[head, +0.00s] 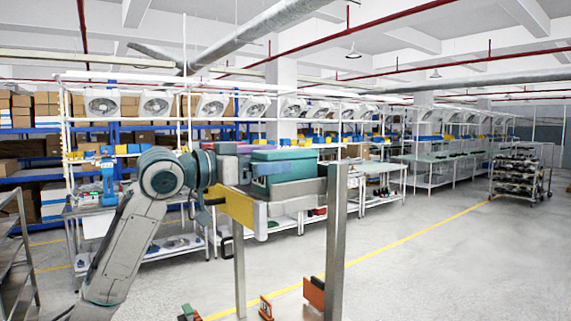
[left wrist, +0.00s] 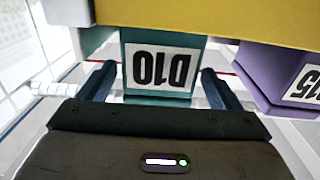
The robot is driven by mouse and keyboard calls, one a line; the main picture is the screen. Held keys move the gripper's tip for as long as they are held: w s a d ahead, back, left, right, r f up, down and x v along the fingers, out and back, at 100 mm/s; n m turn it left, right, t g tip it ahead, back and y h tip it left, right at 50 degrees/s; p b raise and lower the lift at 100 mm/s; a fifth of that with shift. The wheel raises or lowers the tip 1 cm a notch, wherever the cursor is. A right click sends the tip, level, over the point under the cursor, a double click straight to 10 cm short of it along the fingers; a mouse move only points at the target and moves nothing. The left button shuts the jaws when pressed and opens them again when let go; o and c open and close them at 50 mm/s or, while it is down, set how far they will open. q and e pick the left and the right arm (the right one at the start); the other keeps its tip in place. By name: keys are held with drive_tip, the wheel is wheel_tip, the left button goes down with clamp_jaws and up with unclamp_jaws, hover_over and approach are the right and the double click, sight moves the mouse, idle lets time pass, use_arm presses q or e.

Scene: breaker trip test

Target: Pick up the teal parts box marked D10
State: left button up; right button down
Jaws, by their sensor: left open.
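The teal box marked D10 (left wrist: 158,72) shows in the left wrist view, its white label upside down. In the head view a teal box (head: 284,162) sits on the rack with the yellow front, its label not visible. My left gripper (left wrist: 157,88) is open, with one finger at each side of the D10 box in the picture. Whether the fingers touch it cannot be told. In the head view my left gripper (head: 226,170) is beside the rack, partly hard to make out. My right gripper is not in view.
A purple box (left wrist: 273,75) with a label ending in 15 is close to the right finger. The yellow rack front (left wrist: 210,22) crosses the top of the wrist view. A grey post (head: 336,240) stands at the rack's right. Open floor (head: 430,260) lies to the right.

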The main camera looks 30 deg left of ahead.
sight(281, 160)
use_arm(q)
drive_tip(key=p+x, duration=0.2)
drive_tip(key=x, duration=0.1)
drive_tip(key=shift+d+r, duration=0.1)
drive_tip(key=shift+r, duration=0.2)
drive_tip(key=shift+w+d+f+p, duration=0.25)
drive_tip(key=shift+w+p, duration=0.2)
drive_tip(key=shift+w, duration=0.1)
drive_tip(key=shift+s+a, duration=0.1)
drive_tip(key=shift+c, duration=0.3)
drive_tip(key=c, duration=1.2)
drive_tip(key=shift+r, duration=0.2)
